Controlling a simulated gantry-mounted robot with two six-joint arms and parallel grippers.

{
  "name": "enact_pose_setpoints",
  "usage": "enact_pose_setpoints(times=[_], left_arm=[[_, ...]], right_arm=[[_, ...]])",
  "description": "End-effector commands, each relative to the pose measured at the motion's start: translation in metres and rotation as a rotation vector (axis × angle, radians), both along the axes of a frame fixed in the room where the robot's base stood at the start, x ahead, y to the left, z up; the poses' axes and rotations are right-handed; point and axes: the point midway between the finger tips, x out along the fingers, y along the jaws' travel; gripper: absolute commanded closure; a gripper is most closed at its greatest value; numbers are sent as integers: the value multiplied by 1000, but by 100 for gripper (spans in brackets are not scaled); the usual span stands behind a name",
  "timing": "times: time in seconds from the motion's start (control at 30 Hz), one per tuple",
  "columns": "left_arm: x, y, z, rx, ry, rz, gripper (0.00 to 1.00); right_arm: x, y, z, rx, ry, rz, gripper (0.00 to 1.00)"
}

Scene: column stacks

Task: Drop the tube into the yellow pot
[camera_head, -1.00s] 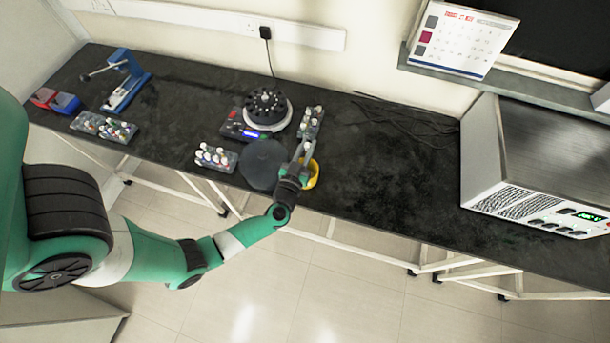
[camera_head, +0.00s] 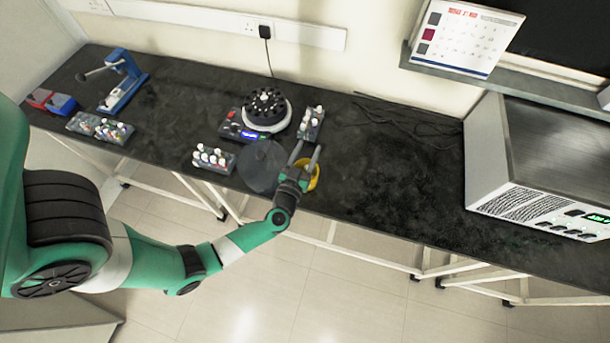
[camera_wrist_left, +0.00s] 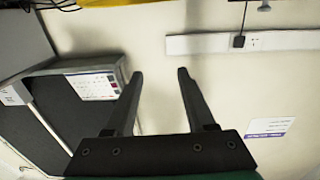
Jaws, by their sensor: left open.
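The yellow pot (camera_head: 314,177) stands at the front edge of the dark bench, partly hidden behind my left gripper. My left gripper (camera_head: 306,152) is open over the pot, its two fingers spread apart. In the left wrist view the open fingers (camera_wrist_left: 161,72) have nothing between them. A yellow surface, apparently the pot, shows at that view's top edge (camera_wrist_left: 105,2). I cannot make out a loose tube, and the inside of the pot is mostly hidden. My right gripper is not in view.
A round dark plate (camera_head: 262,166) lies left of the pot. Tube racks stand left (camera_head: 213,158) and behind (camera_head: 311,123), near a black-topped round device (camera_head: 266,108). A blue stand (camera_head: 122,82) is at far left, a large metal oven (camera_head: 545,165) at right. Bench between pot and oven is clear.

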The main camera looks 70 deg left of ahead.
Motion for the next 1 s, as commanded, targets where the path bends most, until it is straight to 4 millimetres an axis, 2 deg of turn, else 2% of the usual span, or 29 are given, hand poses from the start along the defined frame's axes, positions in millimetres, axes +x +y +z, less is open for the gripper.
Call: enact_pose_setpoints(times=[0.17,0.4,0.53,0.7,1.0], left_arm=[[-12,-16,2,0,4,-5,45],[-50,-60,2,0,3,-10,45],[-65,-77,1,-1,1,-9,45],[-75,-86,0,-1,1,-4,45],[-77,-86,0,0,0,0,45]], right_arm=[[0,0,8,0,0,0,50],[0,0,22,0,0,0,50],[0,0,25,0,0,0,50],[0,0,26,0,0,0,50],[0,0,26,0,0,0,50]])
